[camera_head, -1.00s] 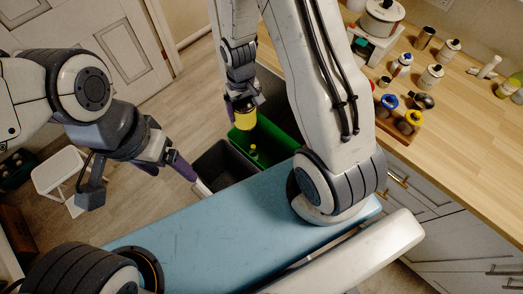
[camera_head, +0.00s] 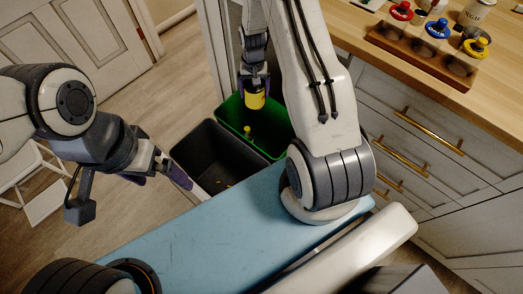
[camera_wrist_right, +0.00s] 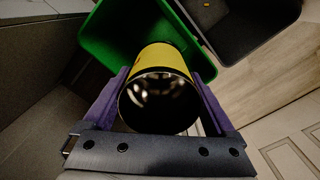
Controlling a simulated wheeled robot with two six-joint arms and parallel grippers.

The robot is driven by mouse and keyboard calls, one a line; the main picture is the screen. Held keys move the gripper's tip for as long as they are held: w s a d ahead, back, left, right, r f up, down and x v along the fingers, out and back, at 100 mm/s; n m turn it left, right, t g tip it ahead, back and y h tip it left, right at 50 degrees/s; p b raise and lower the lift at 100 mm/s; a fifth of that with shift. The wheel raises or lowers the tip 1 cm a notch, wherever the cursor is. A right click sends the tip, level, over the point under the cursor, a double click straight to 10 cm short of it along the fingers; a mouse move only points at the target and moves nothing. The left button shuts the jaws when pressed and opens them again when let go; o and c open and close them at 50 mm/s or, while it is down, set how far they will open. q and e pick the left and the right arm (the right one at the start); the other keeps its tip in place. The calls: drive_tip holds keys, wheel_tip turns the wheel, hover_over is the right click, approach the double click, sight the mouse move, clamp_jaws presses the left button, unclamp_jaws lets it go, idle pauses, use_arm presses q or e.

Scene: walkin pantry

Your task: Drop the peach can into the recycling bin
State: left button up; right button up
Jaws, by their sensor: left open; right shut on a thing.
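The yellow peach can (camera_head: 255,97) is gripped by my right gripper (camera_head: 254,84), above the back part of the green recycling bin (camera_head: 272,140). In the right wrist view the can (camera_wrist_right: 165,60) sits between the two purple fingers of the gripper (camera_wrist_right: 160,78), its dark shiny round end facing the camera. The green bin (camera_wrist_right: 105,38) shows behind the can there. My left gripper (camera_head: 178,178) is open and empty, near the front left of the black bin.
A black bin (camera_head: 205,160) stands beside the green bin, with small bits inside. A yellow item (camera_head: 247,131) shows in the green bin. Drawers (camera_head: 425,140) and a wooden counter (camera_head: 365,30) with a rack of coloured-topped items stand to the right.

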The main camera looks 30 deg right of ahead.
use_arm(q)
wheel_tip(320, 180, down, 16)
drive_tip(key=b, duration=1.3)
drive_tip(key=shift+b, duration=0.4)
use_arm(e)
drive_tip(key=w+d+f+m, duration=0.1)
drive_tip(key=d+f, duration=0.1)
drive_tip(key=f, duration=0.8)
drive_tip(key=w+d+f+m, duration=0.1)
drive_tip(key=d+f, duration=0.2)
drive_tip(key=f, duration=0.6)
drive_tip(key=shift+d+f, duration=0.15)
drive_tip(key=shift+f, duration=0.2)
drive_tip(key=o, duration=1)
use_arm(q)
drive_tip(key=shift+r+p, duration=1.25)
drive_tip(key=shift+p, duration=0.05)
use_arm(e)
wheel_tip(320, 180, up, 10)
drive_tip(key=shift+r, duration=0.25)
drive_tip(key=shift+f, duration=0.1)
